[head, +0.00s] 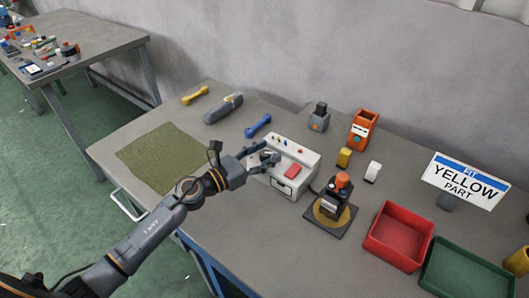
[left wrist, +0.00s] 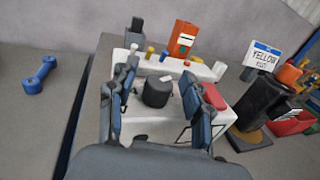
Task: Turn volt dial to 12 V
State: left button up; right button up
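A white control box (head: 305,158) stands on the grey workbench. In the left wrist view, a black round dial (left wrist: 157,92) sits on top of the box (left wrist: 136,72). My left gripper (head: 272,153) is over the left part of the box. In the left wrist view, its fingers (left wrist: 159,76) are apart, one on each side of the dial, with a gap visible on both sides. In the head view the gripper mostly hides the dial. I cannot read any volt marks or the dial's setting. My right gripper is not in view.
A red block (head: 292,171) lies on the box's right part, and small coloured knobs line its back. A black device with an orange top (head: 342,181) stands close right. A red bin (head: 400,236) and green tray (head: 465,272) are farther right. A green mat (head: 160,157) lies left.

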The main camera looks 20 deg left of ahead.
pick_arm(q)
grip_shut()
jog(key=shift+r+n+t+y+p, duration=0.2)
jog(key=shift+n+t+y+p, duration=0.15)
jog(key=shift+y+p, duration=0.4)
jog(key=n+t+y+p, duration=0.2)
jog(key=n+y+p, duration=0.1)
jog(key=y+p, duration=0.1)
jog(key=shift+d+r+p, duration=0.1)
jog(key=shift+p, duration=0.25)
jog(key=shift+n+y+p, duration=0.4)
jog(key=shift+n+y, duration=0.15)
jog(key=n+y+p, duration=0.1)
jog(key=y, duration=0.1)
jog(key=shift+n+t+y, duration=0.25)
jog(key=shift+n+y, duration=0.15)
jog(key=y, duration=0.1)
jog(key=n+y, duration=0.1)
jog(key=shift+f+n+y, duration=0.25)
jog(key=shift+n+y, duration=0.05)
jog(key=shift+y, duration=0.1)
jog(key=n+g+y+b, duration=0.1)
jog(key=n+y, duration=0.1)
jog(key=y, duration=0.2)
jog(key=shift+n, duration=0.3)
jog(key=shift+n+g+y, duration=0.3)
jog(key=shift+n+y, duration=0.2)
jog(key=shift+y, duration=0.3)
